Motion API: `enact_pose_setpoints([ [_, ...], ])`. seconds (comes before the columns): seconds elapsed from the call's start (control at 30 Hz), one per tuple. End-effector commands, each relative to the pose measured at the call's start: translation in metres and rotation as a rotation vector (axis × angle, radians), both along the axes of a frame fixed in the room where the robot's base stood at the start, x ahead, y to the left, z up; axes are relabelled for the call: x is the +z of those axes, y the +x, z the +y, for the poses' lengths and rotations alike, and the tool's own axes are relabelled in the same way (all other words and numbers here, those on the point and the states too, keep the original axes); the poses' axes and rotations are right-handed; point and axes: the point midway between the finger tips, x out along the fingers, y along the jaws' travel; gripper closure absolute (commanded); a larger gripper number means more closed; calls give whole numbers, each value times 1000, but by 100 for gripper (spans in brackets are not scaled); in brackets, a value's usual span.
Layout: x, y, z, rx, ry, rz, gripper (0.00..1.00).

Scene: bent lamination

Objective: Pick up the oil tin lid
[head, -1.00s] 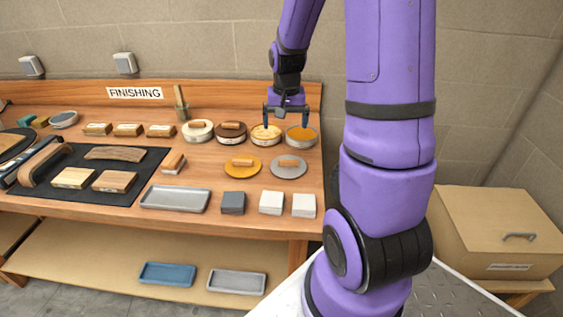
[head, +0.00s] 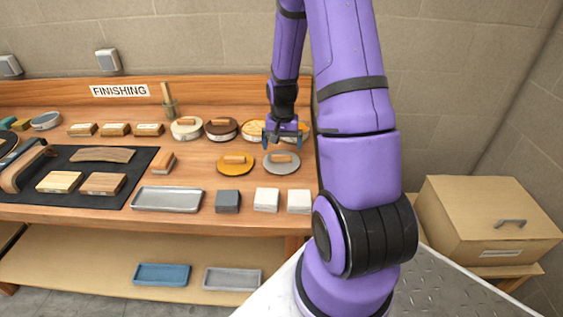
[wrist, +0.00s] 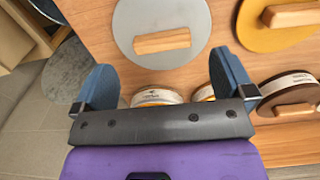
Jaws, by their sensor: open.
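Two round lids with wooden bar handles lie on the bench: a grey one (head: 281,168) and an amber one (head: 235,169). I cannot tell from markings which belongs to the oil tin. My gripper (head: 281,144) is open and empty, pointing down above the back side of the grey lid. In the wrist view the grey lid (wrist: 190,22) and its handle (wrist: 161,42) lie ahead of and between the spread fingers (wrist: 163,62). The amber lid (wrist: 275,35) is off to the right there. The fingers look apart from the handle.
Two open tins, one with yellowish contents (head: 254,127), stand behind the lids, partly hidden by my gripper. A brown lidded tin (head: 221,130) and a cream one (head: 186,128) stand left of them. Sanding blocks (head: 266,200) and a grey tray (head: 166,199) lie in front.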

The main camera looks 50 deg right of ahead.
Motion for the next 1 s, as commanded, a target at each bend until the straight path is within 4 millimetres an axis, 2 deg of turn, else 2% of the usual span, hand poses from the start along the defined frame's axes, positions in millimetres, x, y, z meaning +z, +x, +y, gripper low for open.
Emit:
enact_pose_setpoints([
  [0.33,-42,3,-1,0,1,1,0],
  [0.67,-48,3,-1,0,0,0,0],
  [0.7,-48,3,-1,0,0,0,2],
  [0.9,-48,3,-1,0,0,0,48],
  [1.0,-48,3,-1,0,-1,-1,50],
])
